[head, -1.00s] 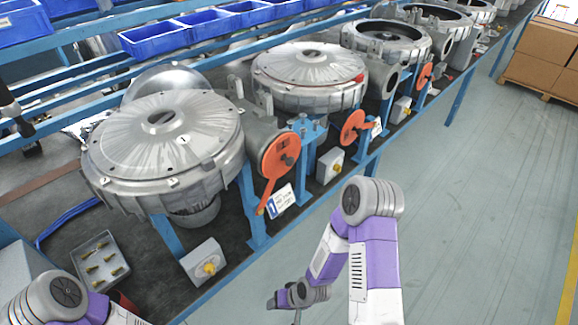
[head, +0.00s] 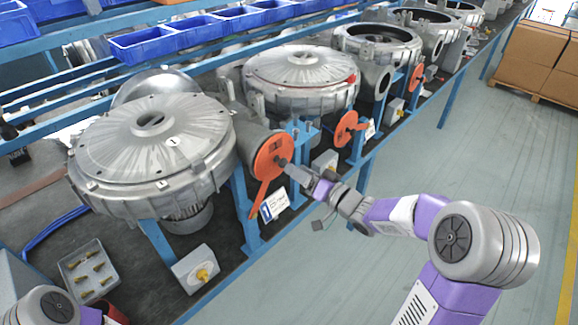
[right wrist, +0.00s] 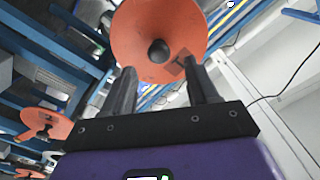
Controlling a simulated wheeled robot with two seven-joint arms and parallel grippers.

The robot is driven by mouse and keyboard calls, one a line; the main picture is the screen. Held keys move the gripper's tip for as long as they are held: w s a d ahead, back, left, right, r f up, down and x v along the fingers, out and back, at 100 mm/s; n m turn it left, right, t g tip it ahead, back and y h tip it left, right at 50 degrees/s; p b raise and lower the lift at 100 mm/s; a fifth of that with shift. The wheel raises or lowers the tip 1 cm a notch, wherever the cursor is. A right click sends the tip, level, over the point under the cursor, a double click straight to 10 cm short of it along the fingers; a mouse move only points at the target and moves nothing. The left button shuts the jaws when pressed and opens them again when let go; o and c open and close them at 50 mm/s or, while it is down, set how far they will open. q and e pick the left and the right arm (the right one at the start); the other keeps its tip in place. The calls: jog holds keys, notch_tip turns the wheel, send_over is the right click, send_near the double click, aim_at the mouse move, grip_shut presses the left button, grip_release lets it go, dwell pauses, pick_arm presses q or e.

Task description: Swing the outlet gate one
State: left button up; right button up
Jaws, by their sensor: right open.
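Outlet gate one is an orange round disc (head: 268,150) on the outlet of the nearest blower (head: 150,150). Its flat orange handle (head: 262,195) hangs down and slightly left, beside a tag marked 1 (head: 273,206). My right gripper (head: 292,168) is open and empty, its tips close to the right side of the disc. In the right wrist view the disc (right wrist: 150,22) with its dark centre knob (right wrist: 158,51) lies ahead, between and beyond the open fingers (right wrist: 160,72). Contact cannot be told. My left gripper is out of view.
A second orange gate (head: 346,128) is on the neighbouring blower (head: 300,75). A grey switch box with a yellow knob (head: 205,272) and a tray of brass parts (head: 68,268) are at the bench front. Blue bins (head: 150,42) stand behind. The aisle floor (head: 480,150) is clear.

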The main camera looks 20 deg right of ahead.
jog(key=shift+x, duration=2.15)
grip_shut()
